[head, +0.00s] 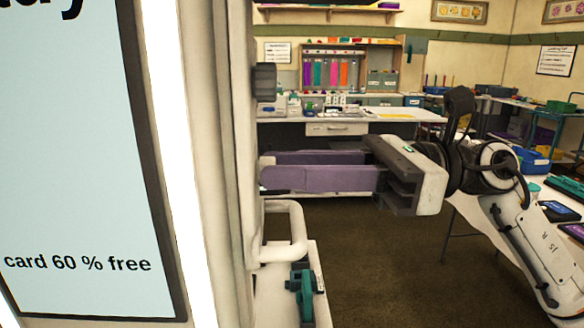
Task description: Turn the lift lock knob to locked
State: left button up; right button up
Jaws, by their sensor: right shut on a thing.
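My right gripper (267,170) reaches in from the right, its two long purple fingers pointing left at the side of a white post (238,130). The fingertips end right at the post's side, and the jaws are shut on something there. The lift lock knob itself cannot be made out; the fingers cover the spot between their tips, so its setting is hidden. A dark ribbed knob (264,82) sticks out of the same post higher up, clear of the fingers. My left gripper is not in view.
A white loop handle (298,232) sticks out of the post just below the fingers. Lower down is a white ledge with a green tool (303,290). A lit screen panel (75,170) fills the left. Carpet floor (385,260) is open beneath; tables stand behind and right.

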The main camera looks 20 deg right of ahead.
jog(key=m+p, duration=0.1)
jog(key=m, duration=0.3)
jog(key=shift+m, duration=0.4)
jog(key=shift+m+t+p, duration=0.3)
jog(key=shift+m+p, duration=0.8)
jog(key=shift+m, duration=1.3)
jog(key=o, duration=1.1)
jog(key=shift+c, duration=0.2)
jog(key=shift+d+f, duration=0.1)
